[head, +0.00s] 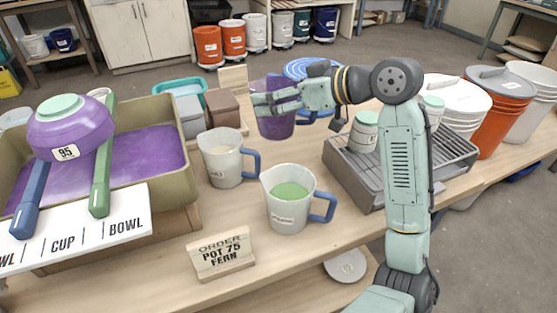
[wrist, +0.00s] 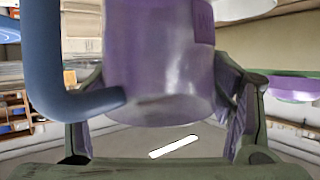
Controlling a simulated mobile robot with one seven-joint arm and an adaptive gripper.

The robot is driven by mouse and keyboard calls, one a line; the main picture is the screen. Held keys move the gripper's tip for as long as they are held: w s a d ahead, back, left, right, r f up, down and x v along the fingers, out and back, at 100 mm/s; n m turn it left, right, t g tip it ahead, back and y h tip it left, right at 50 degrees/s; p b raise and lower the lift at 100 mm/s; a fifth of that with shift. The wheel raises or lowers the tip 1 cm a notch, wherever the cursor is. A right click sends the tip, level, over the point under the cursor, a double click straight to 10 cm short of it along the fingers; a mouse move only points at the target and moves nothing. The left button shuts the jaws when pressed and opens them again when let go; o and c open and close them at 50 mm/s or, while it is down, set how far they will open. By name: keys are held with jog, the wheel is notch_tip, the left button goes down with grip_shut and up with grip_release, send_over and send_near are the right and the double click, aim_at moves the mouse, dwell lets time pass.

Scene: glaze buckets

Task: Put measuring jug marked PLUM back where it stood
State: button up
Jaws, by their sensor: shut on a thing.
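A purple measuring jug (head: 276,124) with a blue handle is held upright near the far side of the bench, behind the other jugs. My gripper (head: 264,102) is shut on it, with its fingers across the jug's upper body. In the wrist view the purple jug (wrist: 158,60) sits between the two fingers, its blue handle on the left. Its marking is not readable, and I cannot tell whether its base touches the bench. A jug with pale contents (head: 224,166) and a jug with green contents (head: 289,205) stand nearer, both with blue handles.
A sign reading ORDER POT 75 FERN (head: 222,254) stands at the bench's front. A glaze tray (head: 195,212) with purple glaze and a bowl marked 95 (head: 68,135) is left. A grey slatted rack (head: 345,165) and buckets (head: 492,112) are right. A blue disc (head: 302,66) lies behind.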

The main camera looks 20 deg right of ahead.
aim_at(277, 133)
jog(key=shift+f+p, duration=0.6)
jog(key=shift+f, duration=4.45)
jog(key=o, duration=1.2)
jog(key=shift+f, duration=0.1)
jog(key=shift+o, duration=0.9)
jog(key=shift+r, duration=0.3)
jog(key=b+v, duration=0.2)
jog(key=v, duration=1)
